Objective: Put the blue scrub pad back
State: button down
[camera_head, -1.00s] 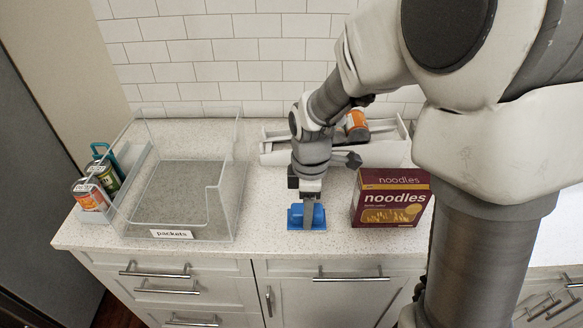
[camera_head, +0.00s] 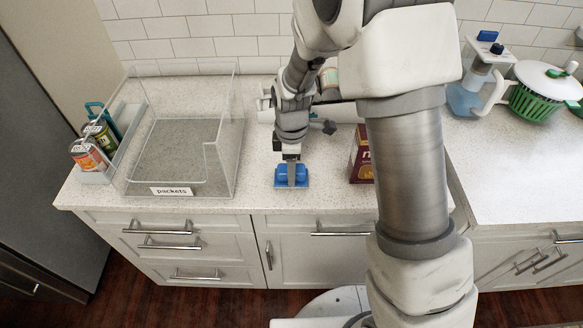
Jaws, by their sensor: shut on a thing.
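The blue scrub pad (camera_head: 302,183) is at the front middle of the left counter, to the right of the clear bin labelled "packets" (camera_head: 180,191). My gripper (camera_head: 291,181) points down and is shut on the pad. The grey fingers cover its middle. The pad is at or just above the counter top; I cannot tell whether it touches.
A noodles box (camera_head: 361,158) stands right of the pad, mostly hidden by my arm. A white rack (camera_head: 266,106) stands behind. A caddy with cans (camera_head: 90,155) is at far left. A pitcher (camera_head: 468,98) and green colander (camera_head: 540,103) stand on the right counter.

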jog(key=shift+f, duration=0.25)
jog(key=shift+c, duration=1.7)
grip_release()
jog(key=shift+r, duration=0.2)
notch_tip(320, 180, up, 12)
jog(key=s+d+r+m+t, duration=0.2)
jog(key=s+d+r+m, duration=0.4)
jog(key=s+r+m, duration=0.1)
jog(key=s+d+r+m+t, duration=0.3)
jog(key=s+d+r+m, duration=0.3)
jog(key=s+m, duration=0.4)
jog(key=shift+s+d+r+m+t, duration=0.25)
jog(key=shift+s+r, duration=0.25)
jog(key=shift+s, duration=0.35)
